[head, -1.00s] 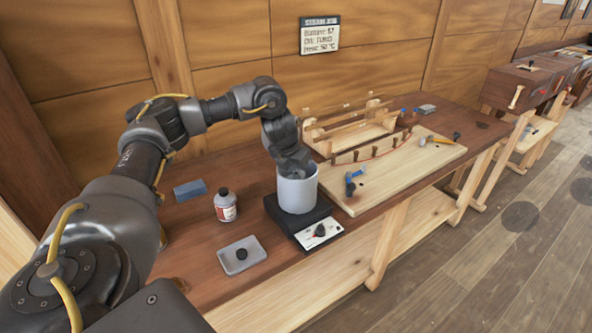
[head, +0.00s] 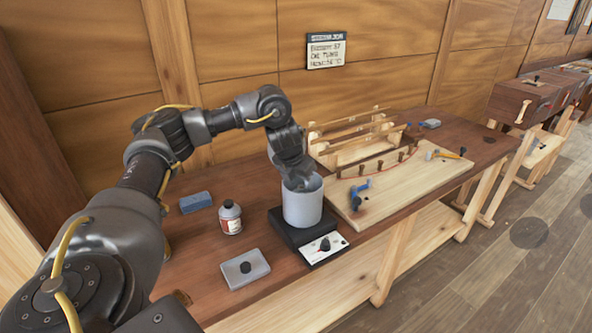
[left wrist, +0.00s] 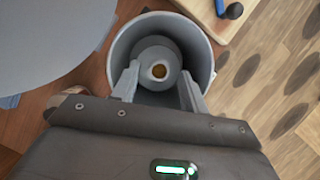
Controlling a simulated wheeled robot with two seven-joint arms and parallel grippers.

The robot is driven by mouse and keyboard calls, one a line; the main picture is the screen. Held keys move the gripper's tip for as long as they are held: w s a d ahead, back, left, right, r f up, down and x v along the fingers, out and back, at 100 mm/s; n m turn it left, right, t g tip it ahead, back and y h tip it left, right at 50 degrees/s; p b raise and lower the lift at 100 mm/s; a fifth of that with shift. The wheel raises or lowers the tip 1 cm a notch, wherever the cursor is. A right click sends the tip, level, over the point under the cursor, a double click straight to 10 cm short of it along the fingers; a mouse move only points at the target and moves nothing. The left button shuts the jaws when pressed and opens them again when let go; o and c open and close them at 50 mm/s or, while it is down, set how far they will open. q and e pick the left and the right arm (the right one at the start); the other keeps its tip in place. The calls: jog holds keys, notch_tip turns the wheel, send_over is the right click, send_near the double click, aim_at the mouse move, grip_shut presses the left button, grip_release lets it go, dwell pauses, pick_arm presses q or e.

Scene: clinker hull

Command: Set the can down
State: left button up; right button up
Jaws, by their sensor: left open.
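In the head view the fingertips are hidden by the pot. My right gripper is not in view.
A wooden board with pegs (head: 400,180) lies close on the right. A wooden rack (head: 345,140) stands behind.

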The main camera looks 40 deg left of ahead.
pick_arm(q)
jog(key=p+v, duration=0.2)
jog(key=v, duration=0.8)
jog(key=shift+r, duration=0.15)
jog(key=shift+s+d, duration=0.1)
jog(key=shift+s, duration=0.05)
